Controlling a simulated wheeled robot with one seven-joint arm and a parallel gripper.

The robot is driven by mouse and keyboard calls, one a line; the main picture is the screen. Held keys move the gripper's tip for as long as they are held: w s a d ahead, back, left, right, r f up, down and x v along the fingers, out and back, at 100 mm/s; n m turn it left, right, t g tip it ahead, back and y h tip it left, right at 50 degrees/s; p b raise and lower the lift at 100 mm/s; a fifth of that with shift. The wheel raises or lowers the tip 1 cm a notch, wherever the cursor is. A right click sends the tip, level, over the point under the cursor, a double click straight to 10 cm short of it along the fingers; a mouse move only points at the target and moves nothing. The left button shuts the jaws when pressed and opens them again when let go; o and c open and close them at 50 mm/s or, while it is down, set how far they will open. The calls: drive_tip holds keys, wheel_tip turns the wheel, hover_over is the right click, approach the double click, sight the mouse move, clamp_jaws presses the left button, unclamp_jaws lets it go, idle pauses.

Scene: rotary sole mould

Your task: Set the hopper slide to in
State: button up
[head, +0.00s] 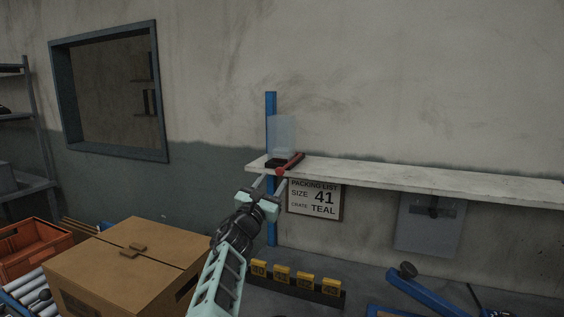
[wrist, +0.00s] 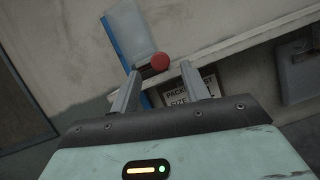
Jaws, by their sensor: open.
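The hopper slide appears to be the dark red bar with a red knob (head: 281,171) at the left end of the white shelf, beside a translucent hopper (head: 283,135). In the wrist view the red knob (wrist: 160,62) faces me, just beyond and between the fingertips. My gripper (head: 269,184) is open, with its fingers pointing up toward the knob. It also shows in the wrist view (wrist: 161,75), with nothing held between the fingers. I cannot tell whether the fingers touch the knob. The slide behind the knob is mostly hidden in the wrist view.
A white shelf (head: 420,180) runs right from the hopper, with a blue post (head: 271,110) behind. A packing list sign (head: 314,199) hangs below it. A cardboard box (head: 125,262) stands at lower left, and a row of yellow tags (head: 300,277) sits low in front.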

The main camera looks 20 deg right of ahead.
sight(279, 173)
drive_tip(key=p+x, duration=0.2)
drive_tip(key=x, duration=0.5)
drive_tip(key=shift+p, duration=0.3)
drive_tip(key=shift+d, duration=0.1)
